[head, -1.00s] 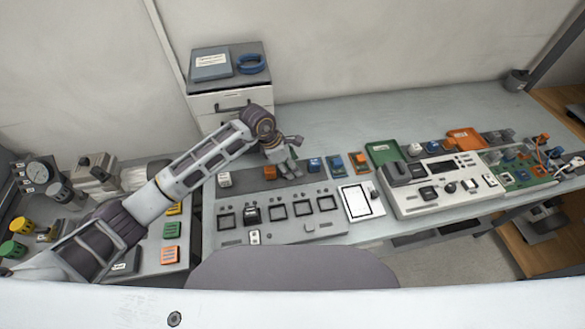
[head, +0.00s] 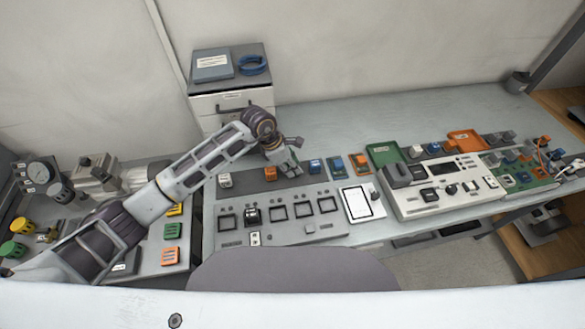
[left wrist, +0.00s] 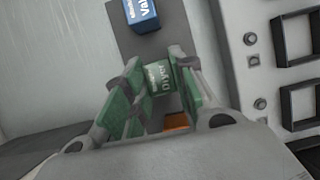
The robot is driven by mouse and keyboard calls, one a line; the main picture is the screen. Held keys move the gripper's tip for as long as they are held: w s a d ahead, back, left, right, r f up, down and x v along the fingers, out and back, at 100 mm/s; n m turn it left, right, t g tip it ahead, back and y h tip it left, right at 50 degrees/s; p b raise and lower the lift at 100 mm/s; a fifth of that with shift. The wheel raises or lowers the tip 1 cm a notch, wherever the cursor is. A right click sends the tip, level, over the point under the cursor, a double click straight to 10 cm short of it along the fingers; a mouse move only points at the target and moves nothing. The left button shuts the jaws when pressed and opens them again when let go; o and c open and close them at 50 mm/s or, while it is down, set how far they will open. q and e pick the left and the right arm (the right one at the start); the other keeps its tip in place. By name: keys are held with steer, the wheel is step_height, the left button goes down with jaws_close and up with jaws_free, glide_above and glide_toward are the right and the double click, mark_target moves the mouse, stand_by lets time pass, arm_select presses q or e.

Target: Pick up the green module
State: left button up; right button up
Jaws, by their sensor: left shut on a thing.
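The green module (left wrist: 161,80), with white lettering on it, sits between the fingertips of my left gripper in the left wrist view. The left gripper (head: 292,168) is shut on it, with a finger against each side. In the head view the gripper is over the dark strip behind the grey panel, and the module is mostly hidden by the fingers there. My right gripper is in neither view.
On the dark strip, an orange module (head: 270,174) is left of the gripper and a blue module (head: 315,165) is right of it. The blue one also shows in the left wrist view (left wrist: 141,15). The grey panel (head: 280,231) lies in front; the drawer unit (head: 232,103) stands behind.

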mark_target(290, 167)
arm_select(q)
step_height(290, 167, up, 8)
steer(key=shift+r+b, duration=0.1)
steer(key=shift+b, duration=0.65)
steer(key=shift+r, duration=0.9)
steer(key=shift+s+a+p, duration=0.15)
steer(key=shift+a+p, duration=0.05)
steer(key=shift+p, duration=0.15)
steer(key=shift+a, duration=0.1)
